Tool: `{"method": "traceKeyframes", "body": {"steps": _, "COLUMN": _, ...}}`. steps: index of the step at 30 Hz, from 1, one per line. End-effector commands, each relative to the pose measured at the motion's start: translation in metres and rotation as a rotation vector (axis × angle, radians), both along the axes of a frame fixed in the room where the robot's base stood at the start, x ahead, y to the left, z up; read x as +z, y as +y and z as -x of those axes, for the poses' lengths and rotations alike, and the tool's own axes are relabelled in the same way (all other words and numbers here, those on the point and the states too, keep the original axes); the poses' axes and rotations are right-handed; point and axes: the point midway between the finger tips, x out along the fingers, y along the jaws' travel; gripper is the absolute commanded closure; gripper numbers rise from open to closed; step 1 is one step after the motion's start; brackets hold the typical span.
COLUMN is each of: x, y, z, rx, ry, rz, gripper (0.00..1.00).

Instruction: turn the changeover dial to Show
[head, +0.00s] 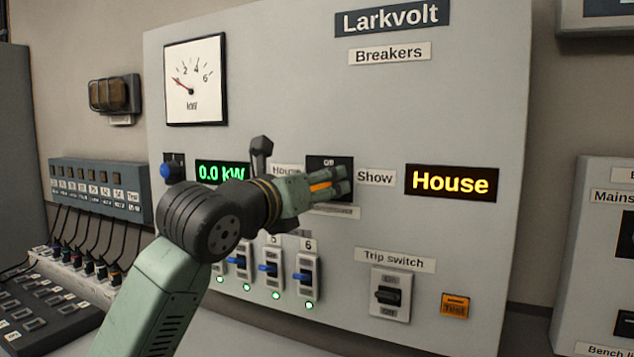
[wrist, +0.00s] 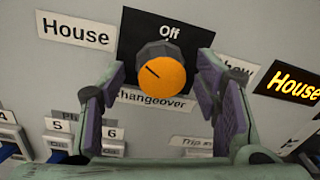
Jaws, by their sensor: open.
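The changeover dial (wrist: 162,75) is an orange-faced knob with a grey body on a black plate marked Off (wrist: 170,32). Its dark pointer line slants to the upper left, towards the House label (wrist: 75,30). The Show label (wrist: 238,70) is on the right, partly hidden by a finger. My gripper (head: 338,181) is open at the dial, with one finger (wrist: 113,92) left of the knob and one (wrist: 212,88) right of it. I cannot tell whether either finger touches it. In the head view my gripper hides most of the dial. The display (head: 451,183) reads House.
Several blue-levered breakers (head: 269,268) sit below my gripper. A trip switch (head: 390,292) and an orange button (head: 455,306) are at lower right.

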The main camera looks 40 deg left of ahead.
Motion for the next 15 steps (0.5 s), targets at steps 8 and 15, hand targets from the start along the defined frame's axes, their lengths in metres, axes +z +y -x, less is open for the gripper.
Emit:
{"method": "traceKeyframes", "body": {"steps": 8, "x": 0.0, "y": -0.0001, "z": 0.0003, "rx": -0.001, "ry": 0.0, "rz": 0.0, "gripper": 0.53}}
{"method": "traceKeyframes", "body": {"steps": 15, "x": 0.0001, "y": -0.0003, "z": 0.0004, "rx": -0.001, "ry": 0.0, "rz": 0.0, "gripper": 0.7}}
